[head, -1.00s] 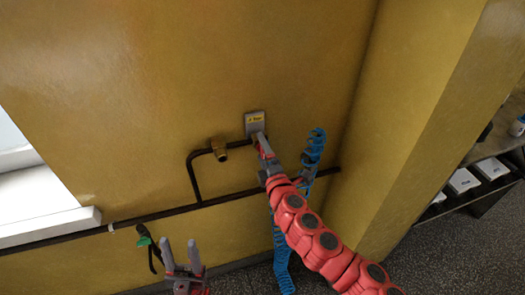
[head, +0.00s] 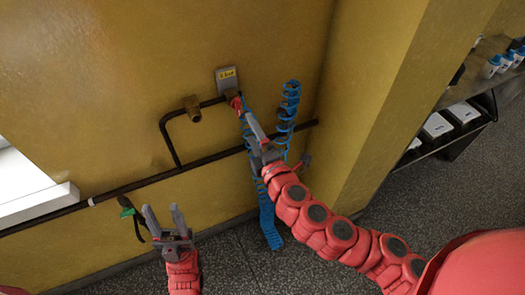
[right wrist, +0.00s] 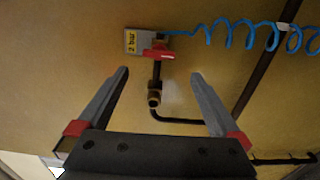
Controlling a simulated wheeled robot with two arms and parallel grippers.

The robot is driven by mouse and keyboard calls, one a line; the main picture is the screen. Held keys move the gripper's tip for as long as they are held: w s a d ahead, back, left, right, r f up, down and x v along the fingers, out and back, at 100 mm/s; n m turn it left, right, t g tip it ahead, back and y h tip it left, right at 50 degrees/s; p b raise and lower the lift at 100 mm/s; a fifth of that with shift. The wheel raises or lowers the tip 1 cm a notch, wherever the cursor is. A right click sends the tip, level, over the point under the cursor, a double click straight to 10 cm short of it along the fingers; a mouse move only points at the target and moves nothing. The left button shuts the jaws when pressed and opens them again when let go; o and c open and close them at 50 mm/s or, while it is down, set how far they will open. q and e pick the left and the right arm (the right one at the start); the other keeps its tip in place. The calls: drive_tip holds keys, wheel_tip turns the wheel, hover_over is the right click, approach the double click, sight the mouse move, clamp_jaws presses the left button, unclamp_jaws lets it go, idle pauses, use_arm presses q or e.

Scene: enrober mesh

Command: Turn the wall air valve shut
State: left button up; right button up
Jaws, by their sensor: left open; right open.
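The wall air valve shows as a red lever (right wrist: 158,54) in the right wrist view, beside a grey plate with a yellow "2 bar" label (right wrist: 131,42). The lever lies crosswise to the short dark pipe (right wrist: 156,75) that runs from a brass fitting (right wrist: 154,97). In the head view the plate (head: 228,78) is on the yellow wall, and the lever (head: 235,102) is partly hidden by my right gripper (head: 245,112). My right gripper is open, with the lever ahead of and between its fingers, apparently not touching. My left gripper (head: 162,208) is open and empty, low at the left.
A blue coiled hose (head: 288,105) hangs right of my right gripper. A long dark pipe (head: 130,186) runs along the wall. A black and green tool (head: 130,210) hangs beside my left gripper. A wall column (head: 370,120) and shelves (head: 450,120) stand at the right.

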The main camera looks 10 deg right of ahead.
drive_tip(key=p+v, duration=0.3)
drive_tip(key=v, duration=0.3)
drive_tip(key=shift+p, duration=0.35)
drive_tip(key=shift+s, duration=0.15)
